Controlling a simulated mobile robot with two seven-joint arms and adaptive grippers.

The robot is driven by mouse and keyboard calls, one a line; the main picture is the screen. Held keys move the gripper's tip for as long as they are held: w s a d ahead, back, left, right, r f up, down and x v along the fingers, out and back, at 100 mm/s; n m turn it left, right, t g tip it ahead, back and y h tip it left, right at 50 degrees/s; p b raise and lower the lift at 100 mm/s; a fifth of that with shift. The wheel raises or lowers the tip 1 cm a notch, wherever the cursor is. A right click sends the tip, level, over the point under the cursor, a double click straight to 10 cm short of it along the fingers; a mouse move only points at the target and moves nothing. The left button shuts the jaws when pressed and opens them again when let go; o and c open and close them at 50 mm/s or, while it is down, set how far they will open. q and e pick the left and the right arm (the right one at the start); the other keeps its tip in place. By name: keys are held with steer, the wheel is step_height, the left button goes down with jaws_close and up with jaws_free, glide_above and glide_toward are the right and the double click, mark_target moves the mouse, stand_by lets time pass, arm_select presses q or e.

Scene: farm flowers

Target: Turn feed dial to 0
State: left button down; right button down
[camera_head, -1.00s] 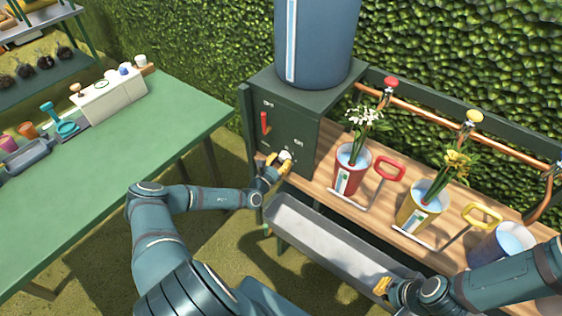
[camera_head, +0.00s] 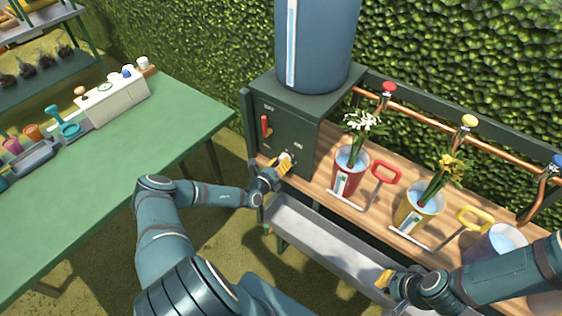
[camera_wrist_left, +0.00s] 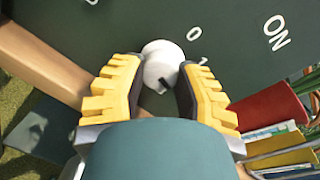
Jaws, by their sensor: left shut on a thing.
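The feed dial is a white round knob (camera_head: 286,157) low on the front of the dark green box (camera_head: 303,115). In the left wrist view the knob (camera_wrist_left: 161,60) shows a dark pointer mark on its near side. A "0" (camera_wrist_left: 194,33) and a "1" (camera_wrist_left: 203,60) are printed beside it. My left gripper (camera_head: 279,164) is at the knob, its yellow fingers (camera_wrist_left: 160,75) on either side and shut on it. The fingers hide part of its edges. My right gripper (camera_head: 384,279) is over the grey trough, away from the dial; its opening is unclear.
A blue tank (camera_head: 318,45) stands on the box. Potted flowers (camera_head: 350,172) stand on the wooden shelf to the right. The trough (camera_head: 310,232) lies below.

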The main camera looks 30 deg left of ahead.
arm_select(q)
steer(key=n, duration=0.4)
steer(key=shift+d, duration=0.1)
steer(key=n+b, duration=0.1)
steer(key=n, duration=0.3)
steer(key=shift+n+h, duration=0.3)
steer(key=shift+h, duration=0.1)
steer(key=n+b, duration=0.2)
steer(key=n, duration=0.3)
steer(key=shift+w+n+h, duration=0.1)
steer(key=shift+n+h, duration=0.3)
steer(key=shift+n+b, duration=0.75)
steer(key=shift+n, duration=0.25)
steer(key=shift+r+n+b, duration=0.2)
steer(key=shift+n+b, duration=0.2)
steer(key=shift+n, duration=0.5)
steer(key=c, duration=0.5)
jaws_free()
steer(key=shift+c, duration=0.2)
